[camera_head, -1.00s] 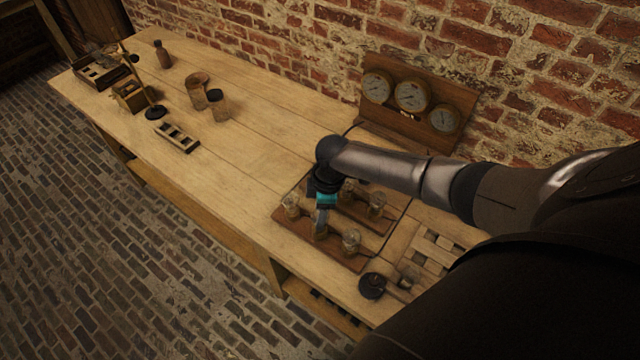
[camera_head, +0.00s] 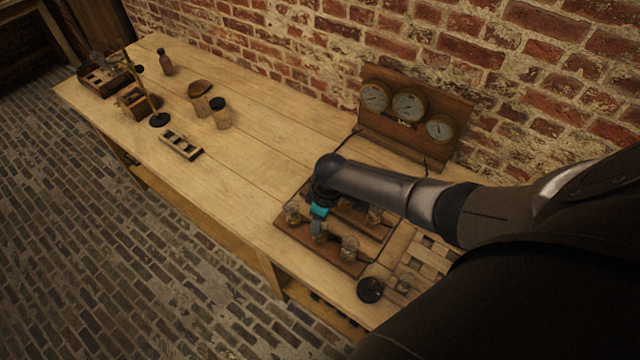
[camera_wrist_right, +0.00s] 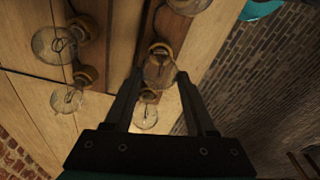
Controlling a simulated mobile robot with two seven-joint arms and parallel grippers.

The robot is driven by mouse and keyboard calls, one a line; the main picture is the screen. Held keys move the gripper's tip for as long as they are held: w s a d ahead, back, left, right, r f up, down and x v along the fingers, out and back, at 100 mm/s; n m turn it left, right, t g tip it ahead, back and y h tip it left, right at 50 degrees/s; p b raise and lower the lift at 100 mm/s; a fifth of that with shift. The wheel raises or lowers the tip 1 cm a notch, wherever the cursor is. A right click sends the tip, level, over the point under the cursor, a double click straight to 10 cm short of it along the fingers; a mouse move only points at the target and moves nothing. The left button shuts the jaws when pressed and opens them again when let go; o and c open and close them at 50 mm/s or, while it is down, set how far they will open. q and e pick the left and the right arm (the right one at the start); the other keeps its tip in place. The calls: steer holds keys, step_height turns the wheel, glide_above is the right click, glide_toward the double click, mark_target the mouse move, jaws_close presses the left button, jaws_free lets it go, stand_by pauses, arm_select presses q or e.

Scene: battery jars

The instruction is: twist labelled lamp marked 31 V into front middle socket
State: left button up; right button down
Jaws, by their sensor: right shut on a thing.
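My right gripper (camera_wrist_right: 159,76) is shut on a clear glass lamp (camera_wrist_right: 158,71), with one finger on each side of its globe. The lamp's base meets a round brass-coloured socket (camera_wrist_right: 160,48), the front middle one on the wooden lamp board. I cannot tell how deeply it is seated, and no marking on it is readable. In the head view my right gripper (camera_head: 317,229) points down over the board (camera_head: 334,258) at the middle of its front row. Lamps stand to either side, at the front left (camera_head: 292,213) and front right (camera_head: 349,249). My left gripper is not in view.
A back-row lamp (camera_head: 374,216) stands close behind, partly hidden by my arm. A panel with three dials (camera_head: 416,108) stands at the wall. A black round object (camera_head: 370,290) and a slatted wooden tray (camera_head: 428,259) are to the right. The table's middle is clear.

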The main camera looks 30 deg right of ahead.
steer(key=shift+s+f+m, duration=0.1)
steer(key=shift+m, duration=0.2)
steer(key=shift+c, duration=0.7)
jaws_free()
steer(key=shift+r, duration=0.55)
step_height(320, 180, up, 14)
steer(key=s+d+p, duration=0.1)
steer(key=shift+s+p, duration=0.2)
steer(key=shift+p, duration=0.1)
